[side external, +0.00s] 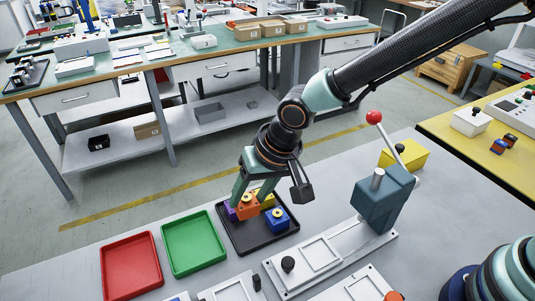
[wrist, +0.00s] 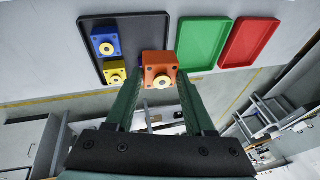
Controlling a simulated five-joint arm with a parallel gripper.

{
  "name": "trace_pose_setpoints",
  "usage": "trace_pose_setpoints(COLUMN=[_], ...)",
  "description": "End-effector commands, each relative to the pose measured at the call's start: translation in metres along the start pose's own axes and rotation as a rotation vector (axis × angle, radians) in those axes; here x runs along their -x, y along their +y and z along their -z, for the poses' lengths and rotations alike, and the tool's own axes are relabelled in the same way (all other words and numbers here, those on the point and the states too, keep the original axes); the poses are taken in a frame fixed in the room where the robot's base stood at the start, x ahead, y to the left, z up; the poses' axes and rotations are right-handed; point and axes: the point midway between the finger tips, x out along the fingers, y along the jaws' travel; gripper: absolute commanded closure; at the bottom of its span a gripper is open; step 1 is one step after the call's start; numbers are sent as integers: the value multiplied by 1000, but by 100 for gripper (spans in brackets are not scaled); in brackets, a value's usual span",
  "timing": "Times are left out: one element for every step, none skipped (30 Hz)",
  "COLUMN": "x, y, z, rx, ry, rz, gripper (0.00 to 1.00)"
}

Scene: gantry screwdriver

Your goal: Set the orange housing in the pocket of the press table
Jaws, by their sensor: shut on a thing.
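The orange housing (side external: 246,207) is a small block with a pale round boss on top, also in the wrist view (wrist: 160,70). My gripper (side external: 249,198) is shut on it, with one green finger on each side in the wrist view (wrist: 160,84). The housing is over the black tray (side external: 262,246); I cannot tell whether it still touches the tray floor. The press table (side external: 335,263) is to the right, a pale plate with a square pocket (side external: 315,256) that looks empty. The blue-grey press (side external: 383,200) with a red-knobbed lever stands at its far end.
Blue (side external: 278,219), yellow (side external: 267,201) and purple (side external: 231,210) housings share the black tray, close around my gripper. Green (side external: 193,243) and red (side external: 131,267) trays lie empty to the left. More fixtures (side external: 357,289) stand at the front edge. A yellow box (side external: 411,156) is behind the press.

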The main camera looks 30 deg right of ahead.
Motion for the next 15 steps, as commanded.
trace_pose_setpoints(x=[-12, -17, -24, -27, -31, -34, -36, -38, -40, -42, -44, -49, -53, -57, -63], y=[4, 5, 7, 8, 9, 10, 10, 10, 11, 11, 12, 13, 15, 16, 18], z=[-4, -6, -8, -8, -10, -10, -11, -11, -12, -12, -13, -14, -16, -17, -19], rx=[0, 0, 0, 0, 0, 0, 0, 0, 0, 0, 0, 0, 0, 0, 0], ry=[-4, -4, -4, -3, -3, -2, -1, 0, -1, -1, -1, -1, -3, -3, -3], rz=[-4, -4, -4, -3, -2, -2, -1, 0, -1, -1, -1, -1, -3, -3, -3], gripper=[100, 100, 100, 100, 100, 100, 100, 100, 100, 100, 100, 100, 100, 100, 100])
